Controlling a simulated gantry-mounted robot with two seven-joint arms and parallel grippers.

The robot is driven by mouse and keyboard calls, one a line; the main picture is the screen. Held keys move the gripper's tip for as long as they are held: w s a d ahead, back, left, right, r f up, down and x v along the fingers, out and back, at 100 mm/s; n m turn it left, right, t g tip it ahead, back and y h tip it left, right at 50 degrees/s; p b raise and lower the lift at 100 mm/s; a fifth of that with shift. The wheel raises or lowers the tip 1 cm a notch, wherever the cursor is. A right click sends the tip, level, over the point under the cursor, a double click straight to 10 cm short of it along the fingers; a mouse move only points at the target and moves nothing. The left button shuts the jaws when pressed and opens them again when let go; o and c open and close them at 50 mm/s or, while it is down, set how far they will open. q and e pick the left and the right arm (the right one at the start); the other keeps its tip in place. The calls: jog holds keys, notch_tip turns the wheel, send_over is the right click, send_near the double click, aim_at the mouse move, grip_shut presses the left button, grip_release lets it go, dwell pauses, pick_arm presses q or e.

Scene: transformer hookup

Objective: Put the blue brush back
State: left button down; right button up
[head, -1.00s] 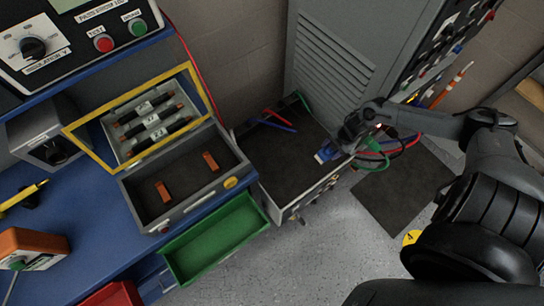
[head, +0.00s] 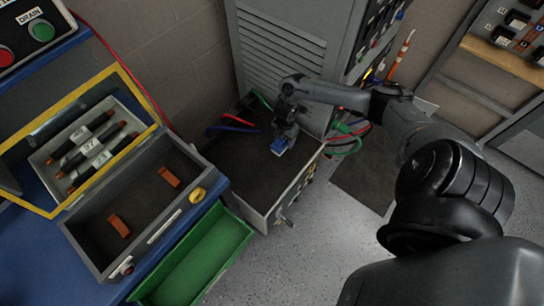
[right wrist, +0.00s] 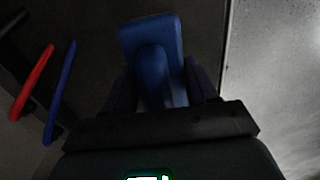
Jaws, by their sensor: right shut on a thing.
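The blue brush (head: 281,146) is at the tip of my right gripper (head: 285,130) in the head view, over the dark-floored open drawer of the grey cabinet. In the right wrist view the brush (right wrist: 153,55) sits between the two dark fingers of the gripper (right wrist: 160,85), which is shut on it. Whether the brush touches the drawer floor I cannot tell. The drawer (head: 255,175) has a light grey front rim. My left gripper is not in view.
Red and blue leads (head: 236,122) lie at the drawer's back left. Green and red cables (head: 348,135) hang at its right. An open case with a yellow frame (head: 150,140) and a green bin (head: 205,258) stand to the left. The drawer's middle looks clear.

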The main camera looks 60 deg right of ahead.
aim_at(271, 148)
jog(key=w+a+f, duration=0.1)
jog(key=a+f+b, duration=0.1)
jog(key=a, duration=0.1)
jog(key=w+a+f, duration=0.1)
jog(key=shift+w+a, duration=0.15)
jog(key=shift+w, duration=0.15)
jog(key=shift+w+a+f+b, duration=0.2)
jog(key=shift+a+b, duration=0.15)
jog(key=shift+f+b, duration=1.35)
jog(key=shift+f, duration=0.7)
jog(key=o, duration=0.9)
jog(key=shift+o, duration=0.2)
